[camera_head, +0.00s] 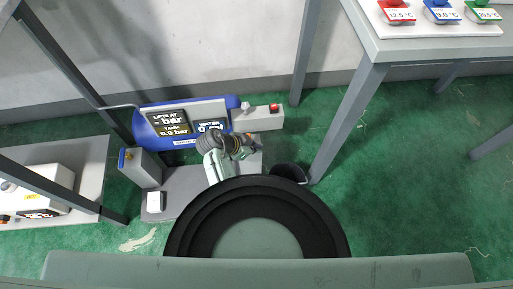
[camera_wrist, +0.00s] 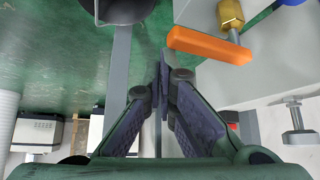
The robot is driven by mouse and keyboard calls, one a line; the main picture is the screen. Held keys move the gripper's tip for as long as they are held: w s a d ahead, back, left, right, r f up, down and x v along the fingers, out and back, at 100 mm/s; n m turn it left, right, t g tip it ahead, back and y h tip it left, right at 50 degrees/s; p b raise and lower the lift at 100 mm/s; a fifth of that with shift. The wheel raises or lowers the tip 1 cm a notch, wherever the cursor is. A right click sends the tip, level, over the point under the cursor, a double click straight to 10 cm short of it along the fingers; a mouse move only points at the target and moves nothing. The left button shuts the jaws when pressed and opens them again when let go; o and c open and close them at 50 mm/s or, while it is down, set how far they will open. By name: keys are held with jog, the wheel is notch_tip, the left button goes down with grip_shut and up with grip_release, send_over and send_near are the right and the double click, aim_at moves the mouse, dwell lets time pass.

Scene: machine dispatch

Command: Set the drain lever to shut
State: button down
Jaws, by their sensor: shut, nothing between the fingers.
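The drain lever is an orange bar (camera_wrist: 209,45) on a brass fitting (camera_wrist: 231,14), at the upper right in the wrist view. It lies nearly level in the picture, tilting slightly down to the right. My gripper (camera_wrist: 163,70) is shut and empty, its fingertips meeting just below and left of the lever's left end. Whether they touch it I cannot tell. In the head view my gripper (camera_head: 254,148) is by the right end of the blue compressor tank (camera_head: 153,127), and the lever cannot be made out there.
The tank carries dark displays (camera_head: 170,122) reading in bar. A grey box with a red switch (camera_head: 274,107) sits at its right. A black bucket (camera_head: 292,173) stands on the floor close by.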

jog(key=shift+s+a+f, duration=0.1)
jog(key=shift+s+a, duration=0.1)
